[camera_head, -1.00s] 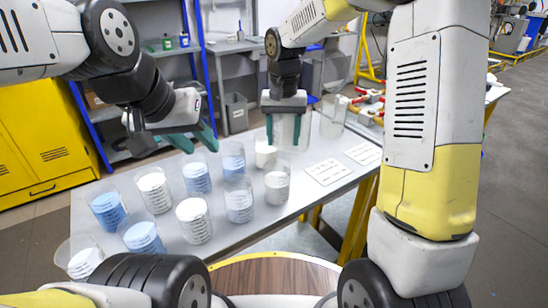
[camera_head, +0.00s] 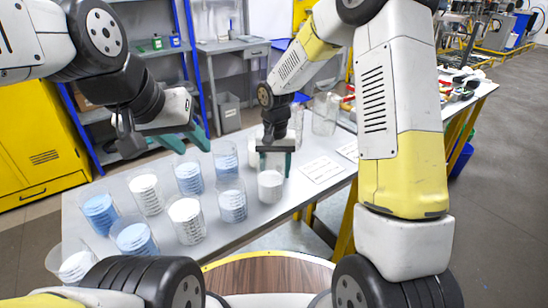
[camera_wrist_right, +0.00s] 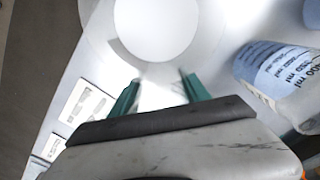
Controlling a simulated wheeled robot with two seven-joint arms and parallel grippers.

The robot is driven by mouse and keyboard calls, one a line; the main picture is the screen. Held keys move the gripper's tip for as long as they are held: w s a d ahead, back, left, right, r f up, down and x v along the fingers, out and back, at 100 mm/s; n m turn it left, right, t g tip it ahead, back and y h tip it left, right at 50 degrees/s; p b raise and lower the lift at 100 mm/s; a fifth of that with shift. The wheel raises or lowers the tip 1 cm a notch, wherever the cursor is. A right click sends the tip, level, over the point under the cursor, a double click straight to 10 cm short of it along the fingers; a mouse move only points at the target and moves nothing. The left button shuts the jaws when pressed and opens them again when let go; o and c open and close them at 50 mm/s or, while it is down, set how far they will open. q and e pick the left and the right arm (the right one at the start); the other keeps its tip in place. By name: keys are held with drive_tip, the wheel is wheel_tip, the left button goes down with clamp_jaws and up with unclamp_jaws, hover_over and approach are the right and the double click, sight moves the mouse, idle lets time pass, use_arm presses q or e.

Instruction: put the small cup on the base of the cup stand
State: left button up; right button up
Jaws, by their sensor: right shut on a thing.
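My right gripper (camera_head: 274,163) is down at a clear cup with white contents (camera_head: 270,186) and is shut on its upper part. In the right wrist view the same cup (camera_wrist_right: 155,30) shows from above, its wall between the two green fingers (camera_wrist_right: 160,93). It looks upright; I cannot tell whether it touches the table. My left gripper (camera_head: 187,141) is open and empty above the far left of the table. I cannot make out the cup stand, nor tell which cup the task calls small.
Several clear cups with blue or white contents stand on the grey table, including a blue one (camera_head: 100,212) and a white one (camera_head: 187,220). A clear empty container (camera_head: 325,113) stands farther back. Flat white labels (camera_head: 322,168) lie right of the held cup.

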drive_tip(key=o, duration=1.3)
drive_tip(key=shift+f, duration=0.1)
